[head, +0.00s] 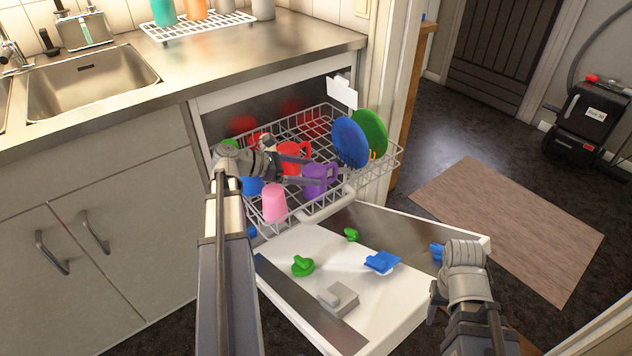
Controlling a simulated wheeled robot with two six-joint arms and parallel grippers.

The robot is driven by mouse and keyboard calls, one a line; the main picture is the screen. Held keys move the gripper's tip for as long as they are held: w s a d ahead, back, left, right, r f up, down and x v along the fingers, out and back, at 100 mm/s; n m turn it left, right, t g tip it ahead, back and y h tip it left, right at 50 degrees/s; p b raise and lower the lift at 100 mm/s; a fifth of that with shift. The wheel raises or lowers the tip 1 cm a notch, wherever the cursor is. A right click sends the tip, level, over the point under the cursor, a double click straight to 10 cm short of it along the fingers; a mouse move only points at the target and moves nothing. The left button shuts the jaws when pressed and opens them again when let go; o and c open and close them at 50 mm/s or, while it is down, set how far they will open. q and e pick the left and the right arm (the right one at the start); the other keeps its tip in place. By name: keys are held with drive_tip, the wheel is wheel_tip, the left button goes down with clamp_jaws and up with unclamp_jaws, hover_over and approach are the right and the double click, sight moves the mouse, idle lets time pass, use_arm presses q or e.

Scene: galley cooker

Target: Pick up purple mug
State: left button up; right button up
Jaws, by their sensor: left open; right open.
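The purple mug (316,184) stands in the front right part of the pulled-out wire dish rack (390,160), with its handle to the right. My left gripper (312,170) is open over the rack. Its two fingers reach right toward the mug, one behind it and one in front of its upper side. Whether they touch it I cannot tell. My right gripper (462,252) is at the right edge of the lowered door, away from the mug. Its fingers are not clearly visible.
A red mug (290,157) stands close behind the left gripper, and a pink cup (274,204) stands in front. Blue (350,142) and green (371,130) plates stand at the rack's right. Green, blue and grey pieces lie on the open door (320,250).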

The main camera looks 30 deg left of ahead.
use_arm(q)
drive_tip(key=x, duration=0.3)
drive_tip(key=shift+b, duration=0.4)
drive_tip(key=shift+r, duration=0.1)
drive_tip(key=c, duration=1.4)
